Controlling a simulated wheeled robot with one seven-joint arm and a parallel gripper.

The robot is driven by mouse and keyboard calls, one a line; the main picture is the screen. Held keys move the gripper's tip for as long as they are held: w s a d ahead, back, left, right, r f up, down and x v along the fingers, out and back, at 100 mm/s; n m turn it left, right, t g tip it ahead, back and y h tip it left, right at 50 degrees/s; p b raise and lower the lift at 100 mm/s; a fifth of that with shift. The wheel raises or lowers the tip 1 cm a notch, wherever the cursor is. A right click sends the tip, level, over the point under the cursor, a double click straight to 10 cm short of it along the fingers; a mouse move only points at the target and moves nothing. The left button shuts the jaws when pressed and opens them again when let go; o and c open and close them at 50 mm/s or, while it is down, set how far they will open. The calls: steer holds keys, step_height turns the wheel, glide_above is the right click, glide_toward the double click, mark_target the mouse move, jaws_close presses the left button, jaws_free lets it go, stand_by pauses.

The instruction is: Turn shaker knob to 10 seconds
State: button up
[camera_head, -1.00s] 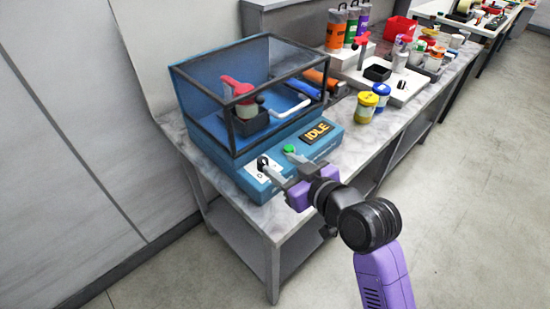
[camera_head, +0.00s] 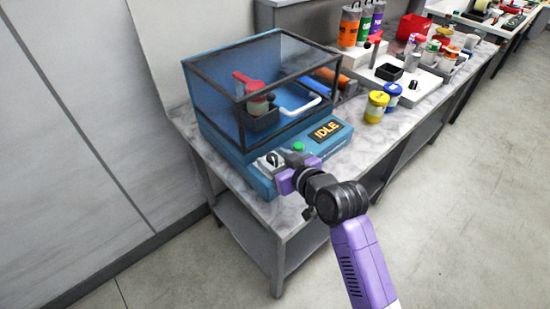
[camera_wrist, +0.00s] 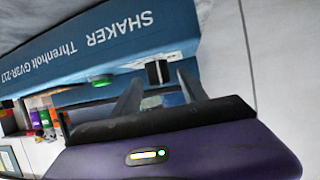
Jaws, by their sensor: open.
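The shaker (camera_head: 222,150) is a blue machine with a clear, dark-framed cover on the near end of the bench. Its dark knob (camera_wrist: 158,71) sits on the front panel, on a pale dial plate in the head view (camera_head: 272,158). A green button (camera_head: 298,146) and a display reading IDLE (camera_head: 327,131) are to its right. My gripper (camera_head: 284,161) is at the front panel by the knob. In the wrist view, my gripper (camera_wrist: 159,78) is open, its fingers on either side of the knob's line. Contact and the dial markings cannot be made out.
Inside the cover is a red-topped container (camera_head: 255,95) in a black holder, with a white handle (camera_head: 303,108) on the front. Yellow-lidded (camera_head: 376,106) and blue-lidded (camera_head: 391,97) jars stand to the right. The floor in front of the bench is clear.

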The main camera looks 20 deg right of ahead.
steer(key=shift+c, duration=0.2)
jaws_close()
steer(key=shift+y, duration=0.3)
steer(key=n+y+b, duration=0.2)
steer(key=b, duration=0.1)
steer(key=n+g+y+b, duration=0.1)
steer(key=shift+w+d+f+n+y, duration=0.1)
steer(key=shift+d+f+n+y, duration=0.1)
steer(key=shift+d+n+y, duration=0.1)
steer(key=n+g+y+b, duration=0.1)
steer(key=n+y+b, duration=0.1)
steer(key=n+g+y+b, duration=0.1)
steer(key=n+g+b, duration=0.1)
steer(key=b, duration=0.1)
steer(key=shift+w+d+r+y, duration=0.1)
steer(key=shift+d+r+y, duration=0.05)
steer(key=shift+y, duration=0.25)
steer(key=shift+o, duration=0.2)
jaws_free()
